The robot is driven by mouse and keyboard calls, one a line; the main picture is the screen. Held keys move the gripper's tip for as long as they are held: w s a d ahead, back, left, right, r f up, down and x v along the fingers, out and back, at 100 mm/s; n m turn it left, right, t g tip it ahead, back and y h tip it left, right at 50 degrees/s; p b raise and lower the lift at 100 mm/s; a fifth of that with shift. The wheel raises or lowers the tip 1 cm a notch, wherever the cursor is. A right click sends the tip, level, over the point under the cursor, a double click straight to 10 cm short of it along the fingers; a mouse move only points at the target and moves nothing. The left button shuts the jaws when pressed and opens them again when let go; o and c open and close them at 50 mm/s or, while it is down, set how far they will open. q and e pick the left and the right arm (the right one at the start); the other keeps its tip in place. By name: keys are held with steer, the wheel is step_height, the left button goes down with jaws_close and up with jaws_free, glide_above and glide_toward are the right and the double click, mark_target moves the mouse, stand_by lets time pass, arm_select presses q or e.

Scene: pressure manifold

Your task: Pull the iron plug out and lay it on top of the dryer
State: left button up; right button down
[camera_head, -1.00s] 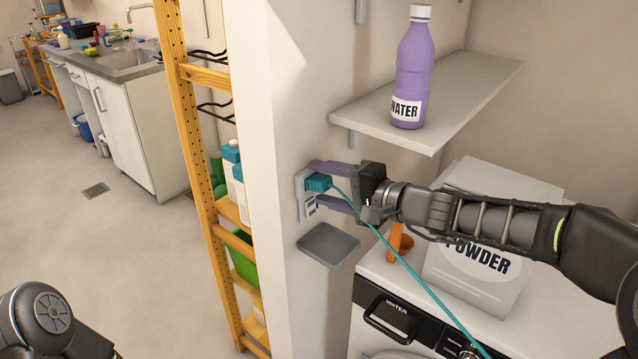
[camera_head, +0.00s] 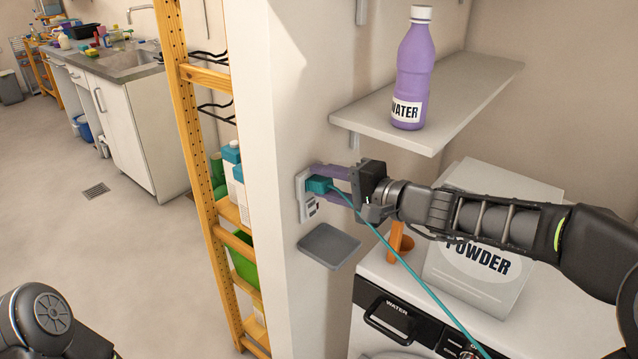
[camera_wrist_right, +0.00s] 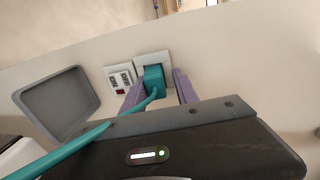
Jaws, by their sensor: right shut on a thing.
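The teal iron plug (camera_head: 319,185) sits at the wall socket (camera_head: 302,196), with its teal cord running down to the right. My right gripper (camera_head: 322,180) is shut on the plug, its purple fingers on either side. The wrist view also shows the plug (camera_wrist_right: 153,78) between the fingers, against the socket plate (camera_wrist_right: 140,60). The dryer is not clearly identifiable; a white machine (camera_head: 372,268) with a black panel labelled "WATER" stands below the right arm. Of my left arm only a part shows at the lower left; its gripper is out of view.
A grey wall tray (camera_head: 329,246) is just below the socket. A shelf (camera_head: 470,90) with a purple water bottle (camera_head: 412,75) is above my right arm. A powder box (camera_head: 480,270) and an orange object (camera_head: 399,243) stand on the machine. A wooden rack (camera_head: 200,150) is left.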

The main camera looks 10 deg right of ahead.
steer(key=c, duration=1.2)
jaws_free()
steer(key=shift+s+d+f, duration=0.15)
steer(key=shift+f, duration=0.6)
steer(key=o, duration=0.6)
steer(key=shift+r, duration=0.35)
steer(key=v, duration=0.7)
steer(key=shift+s+d+b, duration=0.2)
steer(key=shift+s+b, duration=0.05)
steer(key=shift+b, duration=0.15)
